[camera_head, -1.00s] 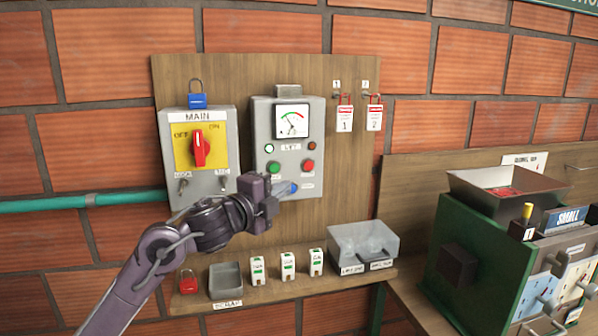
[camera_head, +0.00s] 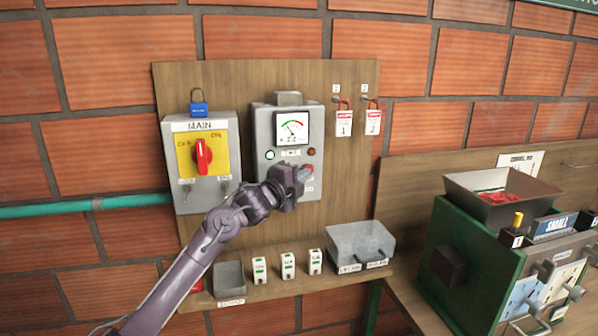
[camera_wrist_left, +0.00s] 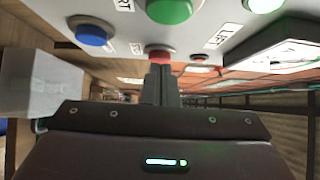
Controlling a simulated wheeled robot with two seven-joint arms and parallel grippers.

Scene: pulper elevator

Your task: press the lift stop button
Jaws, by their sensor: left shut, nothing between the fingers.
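The grey lift control box (camera_head: 261,122) hangs on the wooden board, with a dial on top. My left gripper (camera_head: 304,174) is shut and empty, at the lower right of the box, covering most of the red button. In the left wrist view, the shut fingers (camera_wrist_left: 160,78) point at the red button (camera_wrist_left: 159,49), their tips at its face; I cannot tell whether they touch or press it. The green button (camera_wrist_left: 170,9) and the blue button (camera_wrist_left: 92,34) lie apart from the fingers. My right gripper is not in view.
The MAIN switch box (camera_head: 181,146) with a red knob is left of the lift box. Below is a shelf with a clear bin (camera_head: 358,243) and several small white blocks. A green machine (camera_head: 448,275) stands at the right. Two red-and-white tags (camera_head: 343,123) hang upper right.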

